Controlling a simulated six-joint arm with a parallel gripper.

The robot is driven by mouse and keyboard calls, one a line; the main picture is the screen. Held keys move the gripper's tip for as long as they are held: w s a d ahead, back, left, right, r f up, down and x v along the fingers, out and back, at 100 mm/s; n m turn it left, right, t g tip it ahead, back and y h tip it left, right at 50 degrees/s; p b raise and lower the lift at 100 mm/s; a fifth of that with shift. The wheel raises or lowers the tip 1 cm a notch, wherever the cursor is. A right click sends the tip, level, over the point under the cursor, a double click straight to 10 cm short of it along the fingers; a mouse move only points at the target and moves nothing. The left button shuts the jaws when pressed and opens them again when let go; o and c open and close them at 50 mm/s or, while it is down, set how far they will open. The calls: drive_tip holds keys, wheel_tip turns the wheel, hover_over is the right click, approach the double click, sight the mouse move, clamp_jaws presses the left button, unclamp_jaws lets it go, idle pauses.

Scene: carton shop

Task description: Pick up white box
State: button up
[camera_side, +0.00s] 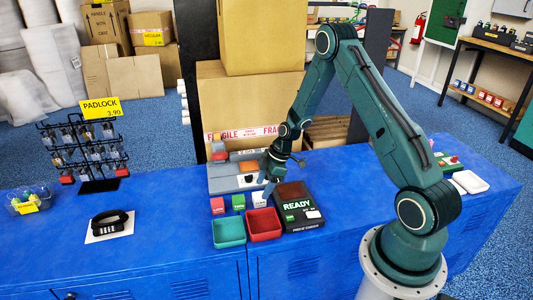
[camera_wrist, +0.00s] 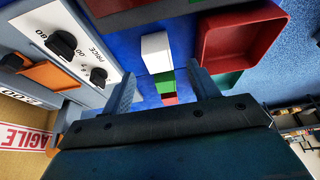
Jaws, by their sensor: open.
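The white box (camera_side: 259,199) stands on the blue bench top, at the right end of a short row with a green box (camera_side: 238,202) and a red box (camera_side: 217,205). My gripper (camera_side: 267,190) is low over the bench, right by the white box, and its fingers partly overlap it in the side view. In the wrist view the white box (camera_wrist: 157,52) lies just beyond the open fingertips (camera_wrist: 161,70), roughly between their lines. Nothing is held. Whether a finger touches the box I cannot tell.
A red tray (camera_side: 264,225) and a teal tray (camera_side: 229,233) stand in front of the row. A dark device marked READY (camera_side: 297,207) is close on the right. A grey control panel (camera_side: 232,183) stands behind.

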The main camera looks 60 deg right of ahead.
sight(259, 195)
drive_tip(key=shift+f, duration=0.1)
drive_tip(key=shift+x, duration=2.55)
drive_tip(key=shift+d, duration=0.1)
drive_tip(key=shift+c, duration=0.2)
drive_tip(key=c, duration=1)
